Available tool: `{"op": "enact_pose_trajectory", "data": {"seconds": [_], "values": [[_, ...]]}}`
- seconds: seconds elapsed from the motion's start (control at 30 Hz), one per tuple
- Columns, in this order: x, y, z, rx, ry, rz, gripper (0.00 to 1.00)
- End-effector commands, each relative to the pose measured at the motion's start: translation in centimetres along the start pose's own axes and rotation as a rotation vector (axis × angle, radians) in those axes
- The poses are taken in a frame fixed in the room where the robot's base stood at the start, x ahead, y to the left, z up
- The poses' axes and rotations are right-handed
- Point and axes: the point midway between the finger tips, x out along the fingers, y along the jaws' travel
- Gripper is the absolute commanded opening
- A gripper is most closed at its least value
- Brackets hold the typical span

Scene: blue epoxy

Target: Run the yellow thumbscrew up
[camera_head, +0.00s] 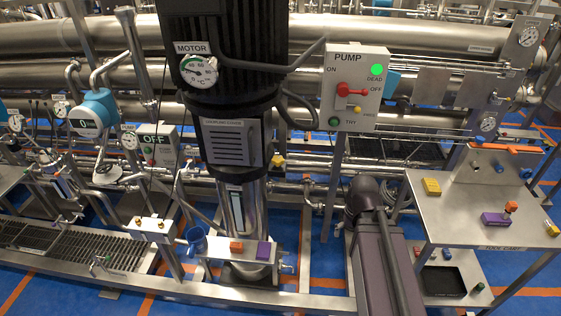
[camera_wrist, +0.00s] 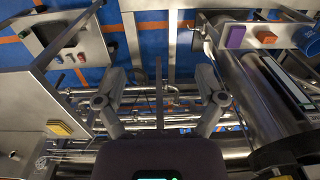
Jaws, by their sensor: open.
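A small yellow knob (camera_head: 357,109) sits low on the right of the front of the grey PUMP box (camera_head: 335,70). It is the likeliest yellow thumbscrew, but it is too small to be sure. Another small yellow part (camera_head: 278,161) is on the pipework behind the motor column. My gripper (camera_wrist: 160,82) shows in the wrist view with its two fingers wide apart and nothing between them. Pipes and a thin post lie beyond it. I cannot make out the knob in the wrist view, and my fingertips are not clear in the head view.
The PUMP box also carries a red switch (camera_head: 351,90), a green lamp (camera_head: 377,70) and a green button (camera_head: 334,121). The motor column (camera_head: 236,130) stands left. A steel cart (camera_head: 455,215) at right holds a yellow block (camera_head: 431,186) and a purple block (camera_head: 495,220).

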Motion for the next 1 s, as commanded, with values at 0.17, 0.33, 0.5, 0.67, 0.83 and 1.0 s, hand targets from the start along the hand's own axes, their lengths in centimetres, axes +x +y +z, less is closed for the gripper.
{"op": "enact_pose_trajectory", "data": {"seconds": [0.17, 0.33, 0.5, 0.67, 0.83, 1.0], "values": [[1.1, -2.4, -2.0, 0.107, -0.018, -0.096, 0.91], [2.1, -4.8, -5.0, 0.288, -0.073, -0.264, 0.91], [2.4, -7.5, -8.9, 0.509, -0.181, -0.470, 0.91], [1.8, -9.6, -12.6, 0.705, -0.330, -0.655, 0.91], [0.4, -11.0, -16.6, 0.884, -0.530, -0.829, 0.91], [-1.6, -11.5, -20.6, 1.023, -0.771, -0.974, 0.91]]}}
